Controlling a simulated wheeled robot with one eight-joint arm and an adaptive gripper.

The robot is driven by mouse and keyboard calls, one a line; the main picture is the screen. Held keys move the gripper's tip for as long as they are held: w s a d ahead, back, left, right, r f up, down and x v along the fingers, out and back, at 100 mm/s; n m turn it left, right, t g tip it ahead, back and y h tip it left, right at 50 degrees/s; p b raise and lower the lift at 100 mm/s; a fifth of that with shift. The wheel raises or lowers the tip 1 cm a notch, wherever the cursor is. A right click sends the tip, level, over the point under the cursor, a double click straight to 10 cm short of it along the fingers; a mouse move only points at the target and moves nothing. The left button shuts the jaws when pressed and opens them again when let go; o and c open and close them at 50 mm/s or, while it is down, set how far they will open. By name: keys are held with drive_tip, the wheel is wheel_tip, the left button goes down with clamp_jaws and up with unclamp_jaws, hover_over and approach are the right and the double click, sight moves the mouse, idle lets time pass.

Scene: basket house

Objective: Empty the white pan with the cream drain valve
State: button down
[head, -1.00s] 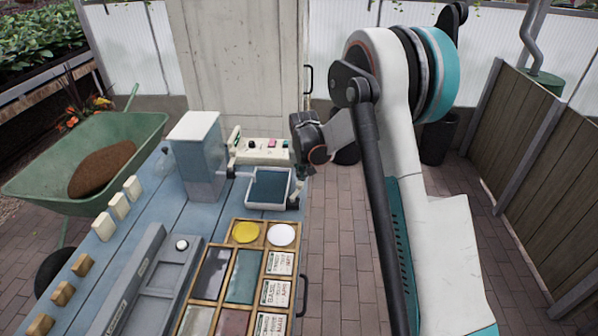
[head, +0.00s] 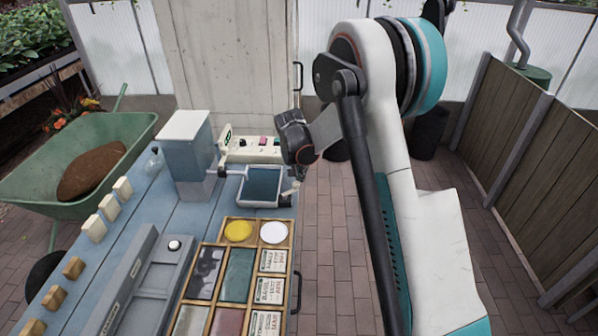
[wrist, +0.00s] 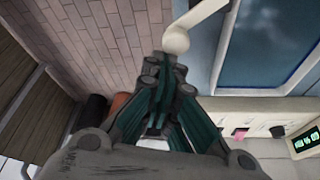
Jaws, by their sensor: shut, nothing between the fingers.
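The white pan (head: 265,204) sits at the far right edge of the blue bench, with dark blue-green liquid (head: 262,183) in it. Its rim (wrist: 221,62) and the liquid also fill the upper right of the wrist view. The cream drain valve (head: 291,189) is on the pan's right side, partly hidden by my gripper in the head view. In the wrist view its cream lever with a round end (wrist: 176,40) sticks out from the pan. My gripper (wrist: 165,65) is shut and empty, its fingertips right beside that round end. I cannot tell whether they touch. In the head view my gripper (head: 299,170) is small and dark.
A cream control box (head: 250,149) with buttons and a green display stands behind the pan. A grey-blue tower (head: 188,160) is to its left. A wooden tray (head: 238,262) with tiles and yellow and white discs lies in front. Brick floor is open to the right.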

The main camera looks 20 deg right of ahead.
drive_tip(key=shift+s+d+m+g+h, duration=0.15)
drive_tip(key=shift+s+m+g+h, duration=0.15)
drive_tip(key=shift+s+m, duration=0.55)
drive_tip(key=shift+s+d+m+g+h, duration=0.1)
drive_tip(key=shift+s+m+g+h, duration=0.25)
drive_tip(key=shift+m, duration=0.9)
drive_tip(key=shift+s+a, duration=0.1)
drive_tip(key=shift+a, duration=0.05)
drive_tip(key=shift+a+y, duration=0.25)
drive_tip(key=shift+a, duration=0.55)
drive_tip(key=w+d, duration=0.2)
drive_tip(key=d, duration=0.2)
drive_tip(key=p+v, duration=0.3)
drive_tip(key=v, duration=0.7)
drive_tip(key=shift+r, duration=0.35)
drive_tip(key=shift+s, duration=0.1)
